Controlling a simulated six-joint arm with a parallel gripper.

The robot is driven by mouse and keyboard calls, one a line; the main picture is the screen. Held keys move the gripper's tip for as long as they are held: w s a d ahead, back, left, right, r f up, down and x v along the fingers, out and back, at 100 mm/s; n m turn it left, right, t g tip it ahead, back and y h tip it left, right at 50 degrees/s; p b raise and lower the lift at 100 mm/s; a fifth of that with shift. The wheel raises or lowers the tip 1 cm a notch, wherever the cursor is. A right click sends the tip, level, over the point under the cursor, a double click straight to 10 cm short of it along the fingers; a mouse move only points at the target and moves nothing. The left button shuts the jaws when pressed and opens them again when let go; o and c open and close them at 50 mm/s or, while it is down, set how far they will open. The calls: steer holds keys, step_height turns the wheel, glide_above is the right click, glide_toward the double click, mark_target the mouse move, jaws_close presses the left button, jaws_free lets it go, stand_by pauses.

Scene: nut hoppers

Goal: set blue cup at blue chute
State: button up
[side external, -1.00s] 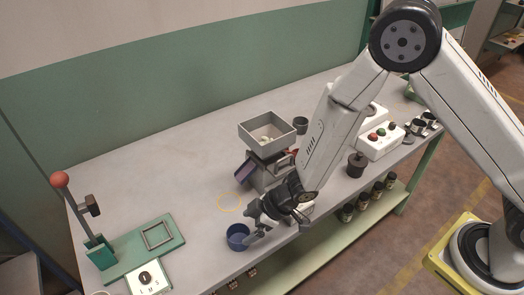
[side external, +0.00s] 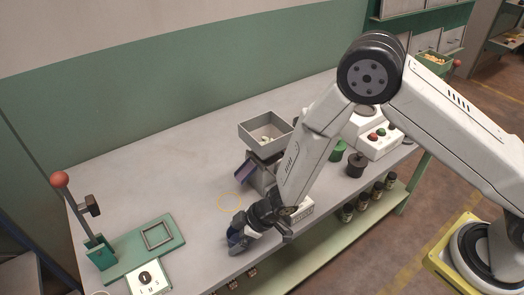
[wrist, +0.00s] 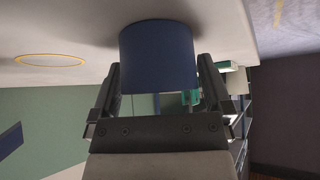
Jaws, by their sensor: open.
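The blue cup (wrist: 159,55) stands on the bench near its front edge. In the wrist view it sits between the two open fingers of my gripper (wrist: 158,90), with a small gap at each side. In the side view my gripper (side external: 238,232) is low at the cup (side external: 236,242) and hides most of it. The blue-purple chute (side external: 244,171) sticks out from the left of the hopper machine, behind my gripper. A yellow ring (side external: 230,202) is marked on the bench below the chute and shows empty; it is also in the wrist view (wrist: 50,60).
A grey hopper tray (side external: 266,131) with pale pieces tops the machine. A green lever press (side external: 98,250) with a red knob and a square frame stands at the left. A white button box (side external: 378,141) and a dark pot (side external: 356,165) are at the right. The bench middle is clear.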

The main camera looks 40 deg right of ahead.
steer(key=shift+w+a+f, duration=0.15)
steer(key=shift+a+f, duration=0.1)
steer(key=shift+f, duration=0.15)
steer(key=c, duration=1.1)
steer(key=shift+r, duration=0.1)
steer(key=shift+r, duration=1)
steer(key=s+d+r, duration=0.2)
steer(key=s+r, duration=0.1)
steer(key=s, duration=0.1)
steer(key=s+d+r, duration=0.2)
steer(key=s+r, duration=0.2)
steer(key=s+d+r, duration=0.2)
steer(key=s+r, duration=0.1)
steer(key=s, duration=0.1)
steer(key=shift+s+d+r, duration=0.15)
steer(key=shift+d+r, duration=0.15)
steer(key=shift+r, duration=0.1)
